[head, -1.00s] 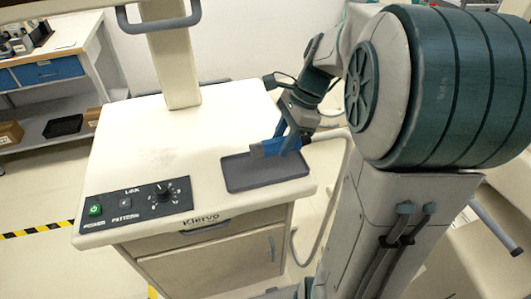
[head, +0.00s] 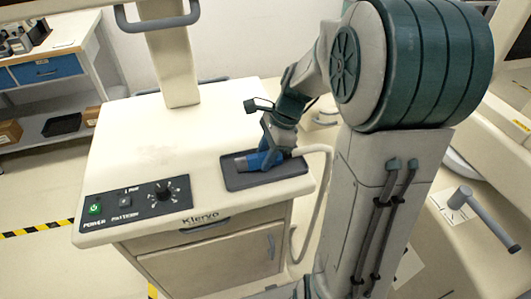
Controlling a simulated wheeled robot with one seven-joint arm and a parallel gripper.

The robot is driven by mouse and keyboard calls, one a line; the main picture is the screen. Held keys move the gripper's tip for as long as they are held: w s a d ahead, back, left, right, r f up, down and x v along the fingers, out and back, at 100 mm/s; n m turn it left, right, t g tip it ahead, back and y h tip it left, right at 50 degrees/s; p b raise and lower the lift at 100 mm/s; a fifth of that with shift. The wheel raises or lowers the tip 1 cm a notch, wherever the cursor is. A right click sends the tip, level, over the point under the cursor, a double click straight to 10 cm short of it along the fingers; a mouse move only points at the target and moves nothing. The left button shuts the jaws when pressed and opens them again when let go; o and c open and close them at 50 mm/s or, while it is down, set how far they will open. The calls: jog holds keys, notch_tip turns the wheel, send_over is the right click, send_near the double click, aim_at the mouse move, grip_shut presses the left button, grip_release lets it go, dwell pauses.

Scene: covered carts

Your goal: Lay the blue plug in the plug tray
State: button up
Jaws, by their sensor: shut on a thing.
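The blue plug (head: 257,161) has a grey end pointing left. A pale hose (head: 319,150) runs from its right side and hangs down beside the cart. My gripper (head: 268,152) is shut on the plug from above. The dark grey plug tray (head: 240,184) lies on the right front part of the cart top. The plug is low over the tray's back part, roughly level. I cannot tell whether it touches the tray floor. The fingertips are partly hidden by the plug and the arm.
A control panel (head: 130,206) with a green button and a black knob (head: 162,187) is at the cart's front left. A post (head: 166,60) stands at the back. The cart top (head: 165,135) left of the tray is clear. A workbench (head: 75,45) is at far left.

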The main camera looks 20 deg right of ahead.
jog(key=shift+f, duration=0.2)
jog(key=o, duration=1.1)
jog(key=shift+c, duration=0.2)
jog(key=shift+d+r, duration=0.1)
jog(key=shift+r, duration=0.5)
jog(key=v, duration=1.1)
jog(key=s+a+f+n+t+h, duration=0.1)
jog(key=s+a+f+n+h, duration=0.1)
jog(key=s+n, duration=0.5)
jog(key=s+a+f+n+t+h, duration=0.2)
jog(key=s+n, duration=0.5)
jog(key=n, duration=0.4)
jog(key=shift+s+a+f, duration=0.25)
jog(key=shift+a+f, duration=0.25)
jog(key=shift+f, duration=0.3)
